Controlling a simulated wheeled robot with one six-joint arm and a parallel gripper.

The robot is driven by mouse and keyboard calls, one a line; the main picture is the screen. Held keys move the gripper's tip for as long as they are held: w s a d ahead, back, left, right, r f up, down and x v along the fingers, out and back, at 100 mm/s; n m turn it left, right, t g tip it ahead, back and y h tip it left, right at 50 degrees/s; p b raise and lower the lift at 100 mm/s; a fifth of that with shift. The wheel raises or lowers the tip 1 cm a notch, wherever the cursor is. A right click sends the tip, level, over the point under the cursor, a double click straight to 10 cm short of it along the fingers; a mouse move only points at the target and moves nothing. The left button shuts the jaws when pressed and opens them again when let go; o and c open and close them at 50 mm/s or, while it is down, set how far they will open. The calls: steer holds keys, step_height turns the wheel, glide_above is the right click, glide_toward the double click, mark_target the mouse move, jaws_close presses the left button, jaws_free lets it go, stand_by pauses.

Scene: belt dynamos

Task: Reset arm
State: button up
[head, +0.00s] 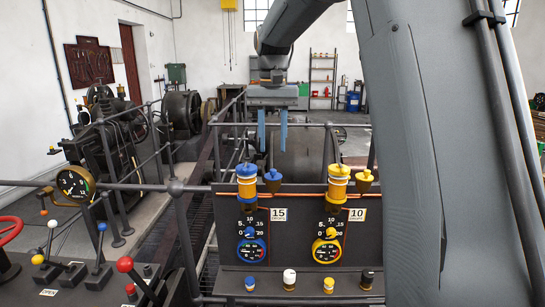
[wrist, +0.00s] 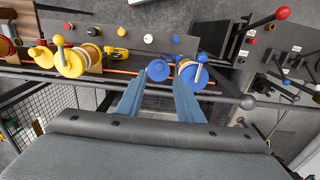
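My gripper (head: 272,132) hangs from my arm above and behind the control panel, its two blue fingers pointing down. In the wrist view the fingers of my gripper (wrist: 158,88) are apart with nothing between them, so it is open and empty. The panel (head: 290,222) has a blue-topped oiler (head: 247,181) beside a small blue knob (head: 273,180) on the left. A yellow oiler (head: 338,183) and yellow knob (head: 364,181) stand on the right. The blue knob (wrist: 158,70) and blue oiler (wrist: 192,72) appear just beyond the fingertips in the wrist view.
A railing (head: 140,186) runs behind the panel. Levers with red, white and blue balls stand left, near a round gauge (head: 75,182) and a red wheel (head: 10,230). Dynamos (head: 182,112) stand farther back. My arm covers much of the right side.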

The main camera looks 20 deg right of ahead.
steer(key=shift+r, duration=0.2)
stand_by(0.3)
steer(key=s+a+f+n+b, duration=0.1)
steer(key=s+f+b, duration=0.1)
steer(key=s+f, duration=0.5)
steer(key=s+a+f+n+t+b, duration=0.1)
steer(key=s+a+f+b, duration=0.1)
steer(key=s+f, duration=0.6)
steer(key=s+a+f+n+b, duration=0.1)
steer(key=s+f+b, duration=0.3)
steer(key=f, duration=1.2)
steer(key=s+n, duration=0.1)
steer(key=s, duration=0.3)
steer(key=shift+a+f, duration=0.25)
steer(key=shift+f, duration=0.05)
steer(key=shift+w, duration=0.1)
